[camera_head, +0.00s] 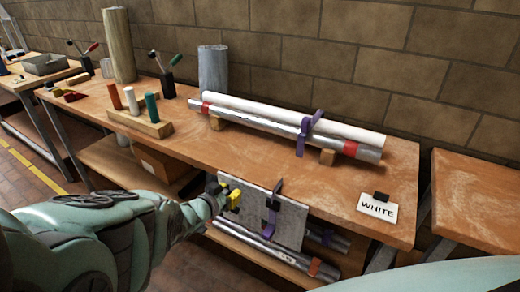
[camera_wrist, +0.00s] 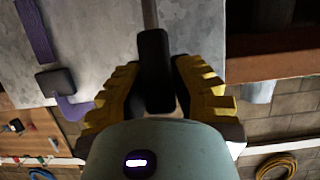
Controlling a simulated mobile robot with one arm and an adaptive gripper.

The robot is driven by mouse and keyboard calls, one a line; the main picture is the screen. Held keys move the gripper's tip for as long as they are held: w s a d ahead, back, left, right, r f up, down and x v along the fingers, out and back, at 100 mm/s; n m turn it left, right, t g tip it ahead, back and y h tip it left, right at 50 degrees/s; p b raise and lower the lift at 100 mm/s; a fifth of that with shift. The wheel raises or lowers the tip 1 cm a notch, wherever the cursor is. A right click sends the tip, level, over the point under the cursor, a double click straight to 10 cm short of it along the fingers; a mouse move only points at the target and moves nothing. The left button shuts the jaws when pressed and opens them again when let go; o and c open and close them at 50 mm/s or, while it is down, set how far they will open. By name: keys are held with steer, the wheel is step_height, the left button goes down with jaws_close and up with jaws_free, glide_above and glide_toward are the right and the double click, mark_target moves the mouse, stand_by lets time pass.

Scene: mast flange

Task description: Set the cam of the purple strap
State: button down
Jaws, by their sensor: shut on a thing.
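In the head view a purple strap (camera_head: 301,140) wraps the white tube (camera_head: 330,122) and silver tube (camera_head: 280,124) on the bench. Another purple strap (camera_head: 271,220) with a dark buckle (camera_head: 274,190) shows on the grey panel (camera_head: 292,220) at the bench front. My gripper (camera_head: 234,198) is at the panel's left part. In the wrist view its yellow fingers (camera_wrist: 160,88) are shut on a black handle (camera_wrist: 154,65) on a thin grey rod. A purple strap (camera_wrist: 36,28) and black buckle (camera_wrist: 55,82) lie left of the fingers, apart from them. The handle's far attachment is out of view.
Coloured pegs (camera_head: 132,101) in a wooden block stand at the bench's left. A WHITE card (camera_head: 377,207) lies at its right end. More tubes (camera_head: 262,247) lie on the shelf below, behind and under the panel. The bench's right front is mostly clear.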

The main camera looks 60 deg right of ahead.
steer(key=shift+d+y, duration=0.15)
steer(key=shift+y, duration=0.15)
stand_by(0.5)
steer(key=c, duration=0.8)
jaws_free()
steer(key=shift+d, duration=0.1)
steer(key=shift+s+a, duration=0.15)
steer(key=shift+a, duration=0.55)
steer(key=shift+a+r, duration=0.55)
steer(key=shift+r, duration=0.05)
steer(key=shift+v, duration=2.35)
